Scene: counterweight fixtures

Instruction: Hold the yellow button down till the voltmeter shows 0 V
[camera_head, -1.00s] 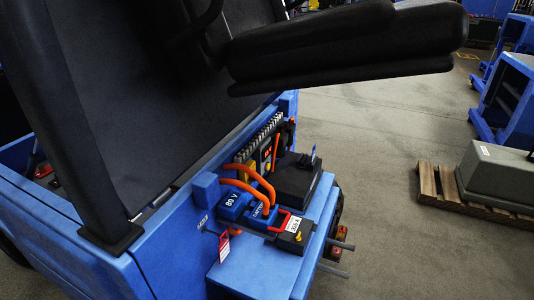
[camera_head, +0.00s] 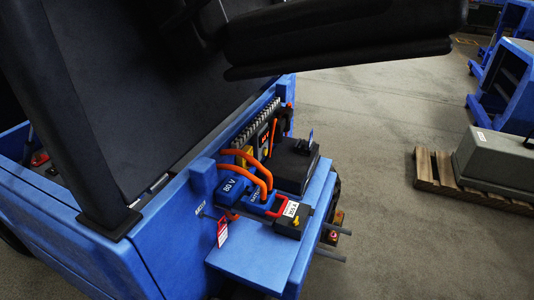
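A small yellow part (camera_head: 296,222) shows on the grey box labelled "355 A", and a yellow block (camera_head: 244,155) stands behind the orange cables; I cannot tell which, if either, is the yellow button. A dark upright unit with small red marks (camera_head: 265,141) stands beside the yellow block; it may be the voltmeter, but no reading is legible. A blue connector marked "80 V" (camera_head: 229,187) sits in front, with orange cables rising from it. Neither of my grippers shows in the head view.
A blue truck body (camera_head: 110,245) fills the lower left. A large dark seat-like shape (camera_head: 340,55) overhangs the equipment from above. A black box (camera_head: 292,165) stands on the blue shelf (camera_head: 255,250). A grey block (camera_head: 495,160) rests on a wooden pallet (camera_head: 430,170) at right. Floor between is clear.

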